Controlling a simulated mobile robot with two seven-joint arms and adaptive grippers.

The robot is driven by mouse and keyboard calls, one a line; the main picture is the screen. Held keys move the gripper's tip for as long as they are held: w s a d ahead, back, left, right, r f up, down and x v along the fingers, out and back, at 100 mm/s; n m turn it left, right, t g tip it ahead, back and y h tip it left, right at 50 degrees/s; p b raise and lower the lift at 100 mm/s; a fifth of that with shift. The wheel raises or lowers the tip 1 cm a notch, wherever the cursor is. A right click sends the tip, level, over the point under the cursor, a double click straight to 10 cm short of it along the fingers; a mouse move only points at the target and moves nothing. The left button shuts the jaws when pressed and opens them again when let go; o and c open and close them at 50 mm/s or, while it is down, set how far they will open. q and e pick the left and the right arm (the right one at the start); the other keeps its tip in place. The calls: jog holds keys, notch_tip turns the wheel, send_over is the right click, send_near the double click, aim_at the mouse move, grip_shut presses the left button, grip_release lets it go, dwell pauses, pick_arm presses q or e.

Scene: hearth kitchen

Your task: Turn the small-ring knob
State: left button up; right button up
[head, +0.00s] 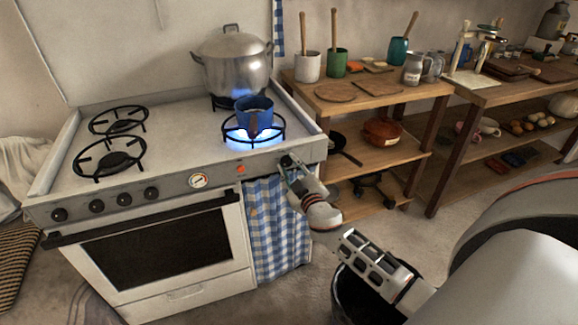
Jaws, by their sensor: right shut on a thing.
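The white stove (180,295) stands at the left with a row of dark knobs on its front panel. My right gripper (289,167) is at the right end of that panel, shut on a dark knob (286,160) there, mostly covered by the fingers. The front right burner (276,131), a small ring, burns with a blue flame under a blue pot (254,108). The knob's turn angle cannot be made out. My left gripper is out of view.
A big lidded pot (235,62) stands on the back right burner, also over a blue flame. A checked cloth (272,225) hangs below the panel. A wooden shelf (385,95) with jars and boards stands right of the stove. A dark bin (352,296) is on the floor.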

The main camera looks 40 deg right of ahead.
jog(key=n, duration=0.5)
jog(key=shift+n, duration=0.3)
jog(key=n+p, duration=0.1)
jog(key=n, duration=0.4)
jog(key=shift+n, duration=0.3)
jog(key=o, duration=1.1)
jog(key=shift+s, duration=0.15)
jog(key=v, duration=1.1)
jog(key=shift+s, duration=0.4)
jog(key=shift+a, duration=0.1)
